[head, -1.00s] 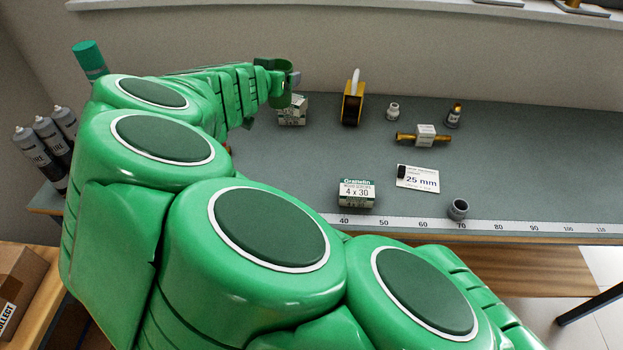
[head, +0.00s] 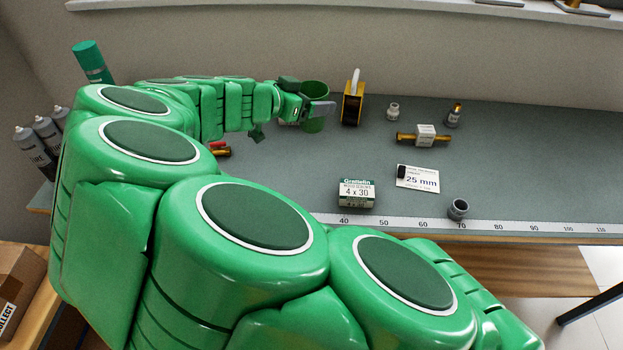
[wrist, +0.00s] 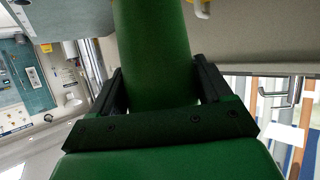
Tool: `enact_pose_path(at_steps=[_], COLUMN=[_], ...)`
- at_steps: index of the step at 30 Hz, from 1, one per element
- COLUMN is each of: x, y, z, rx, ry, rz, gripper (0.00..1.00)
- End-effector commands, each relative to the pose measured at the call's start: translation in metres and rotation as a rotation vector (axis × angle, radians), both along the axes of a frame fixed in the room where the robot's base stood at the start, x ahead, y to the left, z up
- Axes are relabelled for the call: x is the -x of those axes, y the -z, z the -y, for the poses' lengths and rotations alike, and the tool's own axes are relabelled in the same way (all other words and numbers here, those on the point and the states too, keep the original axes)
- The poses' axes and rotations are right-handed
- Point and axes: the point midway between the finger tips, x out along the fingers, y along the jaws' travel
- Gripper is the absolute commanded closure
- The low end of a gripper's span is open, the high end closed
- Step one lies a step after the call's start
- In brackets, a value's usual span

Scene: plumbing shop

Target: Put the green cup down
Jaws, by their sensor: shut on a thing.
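The green cup (head: 313,126) is held in my gripper (head: 319,108) above the far part of the workbench (head: 400,150), left of the yellow tape dispenser. A grey finger lies across the cup's side, with green showing above and below it. In the wrist view the cup (wrist: 153,45) stands between the two dark fingers of my gripper (wrist: 158,82). I cannot tell how high the cup is above the bench, and its base is not clearly seen.
Close right of the cup stands the yellow dispenser (head: 352,108). A small screw box (head: 356,193), a 25 mm card (head: 418,179) and a brass valve (head: 424,136) lie on the bench. A box behind my gripper is mostly hidden.

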Motion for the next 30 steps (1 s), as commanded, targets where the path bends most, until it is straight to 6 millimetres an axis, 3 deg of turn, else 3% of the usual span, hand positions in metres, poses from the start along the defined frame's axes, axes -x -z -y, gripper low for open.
enact_pose_path(at_steps=[15,30], x=[0.001,0.0], y=[0.085,0.136], z=[0.0,0.0], rx=[0.002,0.002], ry=[-0.002,-0.002], rz=[-0.002,-0.001], gripper=[0.51,0.51])
